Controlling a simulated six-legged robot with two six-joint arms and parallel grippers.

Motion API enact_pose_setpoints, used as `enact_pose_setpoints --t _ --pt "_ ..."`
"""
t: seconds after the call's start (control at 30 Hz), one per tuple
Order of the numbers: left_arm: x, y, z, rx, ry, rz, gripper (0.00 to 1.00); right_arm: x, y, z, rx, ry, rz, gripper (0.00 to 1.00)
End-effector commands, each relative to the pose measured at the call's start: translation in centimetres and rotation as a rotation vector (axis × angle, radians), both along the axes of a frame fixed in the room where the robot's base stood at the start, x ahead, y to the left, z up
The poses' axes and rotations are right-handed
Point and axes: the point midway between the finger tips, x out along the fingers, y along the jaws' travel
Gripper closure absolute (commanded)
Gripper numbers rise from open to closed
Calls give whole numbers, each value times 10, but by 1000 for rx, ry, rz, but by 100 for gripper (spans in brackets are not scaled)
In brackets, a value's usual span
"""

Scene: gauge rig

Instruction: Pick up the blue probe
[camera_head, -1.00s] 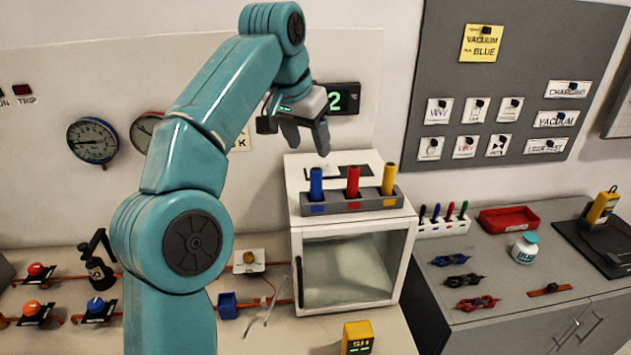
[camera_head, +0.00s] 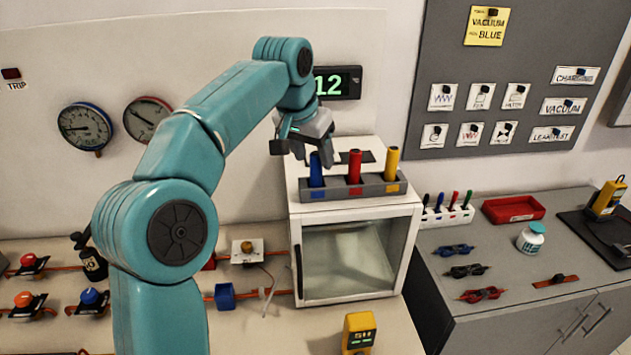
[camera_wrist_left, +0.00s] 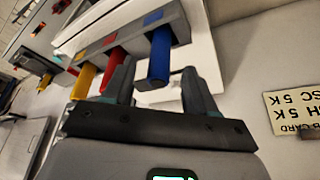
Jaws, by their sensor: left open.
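The blue probe (camera_head: 316,170) stands upright in the left slot of a grey rack (camera_head: 340,190) on top of a white glass-fronted box (camera_head: 296,215). A red probe (camera_head: 354,167) and a yellow probe (camera_head: 391,164) stand in the same rack to its right. My left gripper (camera_head: 312,160) is open at the blue probe's upper part. In the left wrist view the blue probe (camera_wrist_left: 160,55) shows between the two fingers of my left gripper (camera_wrist_left: 156,80), with gaps on both sides. My right gripper is not in view.
A digital display (camera_head: 338,83) is on the wall behind my arm. Two gauges (camera_head: 86,128) hang at left. A yellow meter (camera_head: 358,333) stands in front of the box. A side counter at right holds a marker rack (camera_head: 447,216) and a red tray (camera_head: 513,209).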

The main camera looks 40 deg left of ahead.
Motion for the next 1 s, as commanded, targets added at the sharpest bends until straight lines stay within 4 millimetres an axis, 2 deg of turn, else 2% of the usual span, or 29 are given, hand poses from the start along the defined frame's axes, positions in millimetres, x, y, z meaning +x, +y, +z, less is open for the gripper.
enact_pose_setpoints --t 0.2,0.5,0.53,0.6,0.7,1.0 --pt "15 4 -32 -1 4 0 43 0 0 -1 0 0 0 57" --pt "19 5 -37 0 0 1 43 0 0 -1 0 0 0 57" --pt "19 5 -37 0 0 0 50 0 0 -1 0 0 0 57" --pt "18 5 -37 0 0 0 72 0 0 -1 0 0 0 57" --pt "18 5 -37 0 1 0 100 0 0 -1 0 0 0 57" --pt "18 5 -38 0 1 0 100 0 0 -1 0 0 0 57"
